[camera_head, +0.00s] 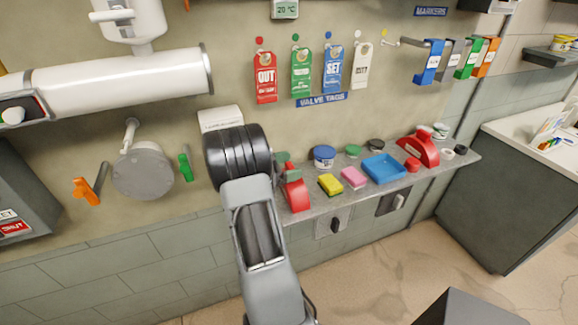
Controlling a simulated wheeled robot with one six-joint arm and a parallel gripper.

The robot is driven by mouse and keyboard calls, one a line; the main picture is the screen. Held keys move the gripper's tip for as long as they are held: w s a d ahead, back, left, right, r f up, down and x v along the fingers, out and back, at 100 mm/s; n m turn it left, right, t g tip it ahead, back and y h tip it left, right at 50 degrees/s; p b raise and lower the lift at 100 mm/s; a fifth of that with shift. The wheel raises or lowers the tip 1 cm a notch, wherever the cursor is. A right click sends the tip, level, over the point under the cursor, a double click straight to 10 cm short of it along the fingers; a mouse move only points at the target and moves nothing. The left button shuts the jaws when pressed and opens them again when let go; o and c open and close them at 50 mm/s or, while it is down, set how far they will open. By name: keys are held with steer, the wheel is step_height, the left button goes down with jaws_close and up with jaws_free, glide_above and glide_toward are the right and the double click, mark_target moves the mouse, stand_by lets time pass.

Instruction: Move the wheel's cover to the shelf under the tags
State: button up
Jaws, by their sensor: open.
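A round grey disc-shaped cover (143,171) is on the wall at the left, below a short pale stem; whatever is behind it is hidden. The grey shelf (320,203) runs along the wall under the tags. The red, green, blue and white tags (332,70) hang in a row above a blue "VALVE TAGS" label (321,99). My arm rises from the bottom centre to a black joint between the cover and the shelf. My gripper cannot be made out; the arm seems to hide it.
The shelf holds a blue tray (384,168), a yellow block (331,184), a pink block (354,177), red objects (296,192) and several round lids. An orange handle (86,191) and a green handle (186,167) flank the cover. A white pipe (120,77) runs above.

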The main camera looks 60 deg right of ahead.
steer(key=shift+r, duration=0.25)
step_height(320, 180, up, 3)
steer(key=shift+f+b, duration=0.2)
steer(key=shift+b, duration=0.4)
steer(key=s+a+r+b, duration=0.1)
steer(key=s+a+r, duration=0.7)
steer(key=a+r, duration=0.2)
steer(key=shift+s+a+b, duration=0.2)
steer(key=shift+a+b, duration=0.2)
steer(key=shift+a, duration=0.25)
steer(key=shift+f, duration=0.1)
